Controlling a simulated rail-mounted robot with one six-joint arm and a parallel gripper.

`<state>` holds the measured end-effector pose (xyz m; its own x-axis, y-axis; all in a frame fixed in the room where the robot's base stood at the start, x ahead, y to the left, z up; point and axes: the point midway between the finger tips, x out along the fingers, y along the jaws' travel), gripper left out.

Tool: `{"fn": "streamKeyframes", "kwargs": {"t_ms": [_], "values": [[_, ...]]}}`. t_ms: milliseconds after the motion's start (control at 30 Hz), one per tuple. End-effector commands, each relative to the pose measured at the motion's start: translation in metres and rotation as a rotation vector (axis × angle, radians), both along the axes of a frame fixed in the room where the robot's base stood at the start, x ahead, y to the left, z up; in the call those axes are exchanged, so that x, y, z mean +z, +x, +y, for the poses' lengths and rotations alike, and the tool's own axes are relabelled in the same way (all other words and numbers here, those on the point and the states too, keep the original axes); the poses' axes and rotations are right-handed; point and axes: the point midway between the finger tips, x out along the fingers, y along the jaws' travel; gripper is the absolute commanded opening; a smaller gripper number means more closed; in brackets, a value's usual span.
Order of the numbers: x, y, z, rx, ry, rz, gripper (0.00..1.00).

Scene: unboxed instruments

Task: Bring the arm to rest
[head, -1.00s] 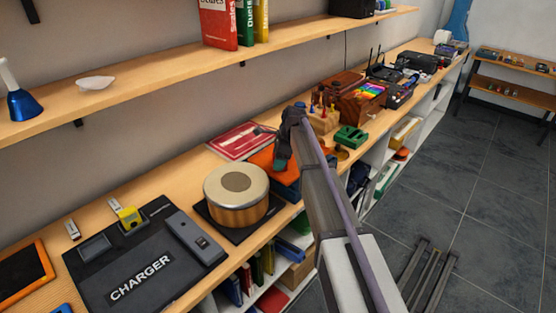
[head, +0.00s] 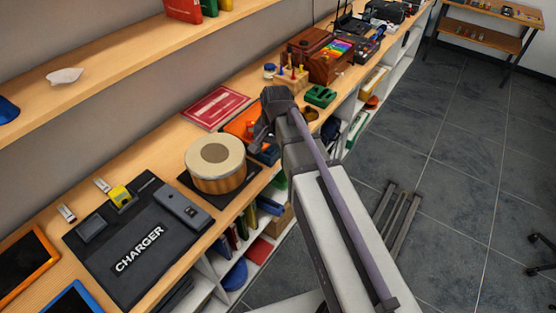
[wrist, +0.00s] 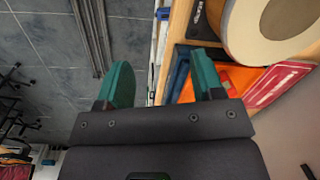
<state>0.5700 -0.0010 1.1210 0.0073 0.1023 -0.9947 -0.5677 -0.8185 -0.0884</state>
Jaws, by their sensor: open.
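My gripper shows in the wrist view (wrist: 160,85) with its two green fingers spread wide and nothing between them. In the head view my gripper (head: 258,138) is partly hidden by my own wrist, which sits above the front part of the long wooden counter (head: 165,160). It hangs near an orange item (head: 243,122), to the right of a round drum (head: 215,166). My arm reaches up from the bottom of the head view, over the counter's front edge. I cannot tell the exact gap between my fingers and the counter.
A charger mat (head: 140,262) lies at the near left. A red book (head: 215,105), a green tray (head: 320,96) and a wooden box with coloured bars (head: 330,60) are further along. A wall shelf (head: 120,72) runs above.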

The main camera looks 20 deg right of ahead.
Motion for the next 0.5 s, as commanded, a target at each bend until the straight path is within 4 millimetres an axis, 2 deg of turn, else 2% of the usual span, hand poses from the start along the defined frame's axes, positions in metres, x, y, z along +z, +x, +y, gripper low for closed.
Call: {"fn": "streamKeyframes", "kwargs": {"t_ms": [33,100,167,267,467,500], "values": [[-0.001,-0.053,0.002,0.17,-0.032,-0.012,0.61],[-0.001,-0.091,0.002,0.395,-0.072,-0.021,0.61],[-0.001,-0.11,0.002,0.521,-0.092,-0.023,0.61],[-0.001,-0.117,0.001,0.604,-0.106,-0.023,0.61],[-0.001,-0.114,0.001,0.606,-0.105,-0.023,0.61],[-0.006,-0.114,0.001,0.605,-0.105,-0.023,0.61]]}}
